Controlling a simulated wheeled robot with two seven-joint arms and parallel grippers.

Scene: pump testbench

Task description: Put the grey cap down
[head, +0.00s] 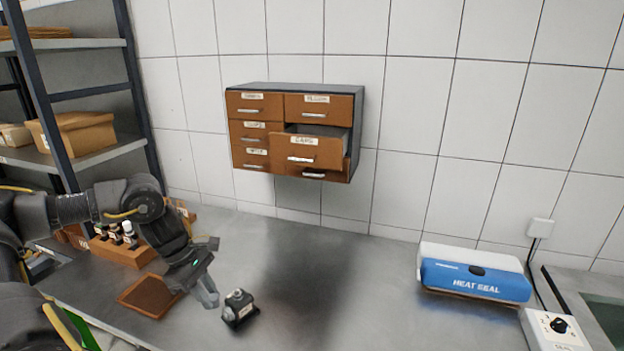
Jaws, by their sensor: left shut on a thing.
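My left gripper (208,291) reaches down over the bench from the left, its fingers pointing down and to the right. It is shut on the grey cap, which is small and hard to tell apart from the light grey fingertips. A small dark pump unit (239,309) with a grey top stands on the bench just right of the fingertips, with a small gap in the picture. My right gripper is out of view.
A brown tray (150,297) lies left of the gripper, near a wooden bottle rack (122,251). The wall cabinet (357,120) has its drawer labelled CAPS (308,150) pulled open. A blue and white heat sealer (474,279) stands at right. The bench middle is clear.

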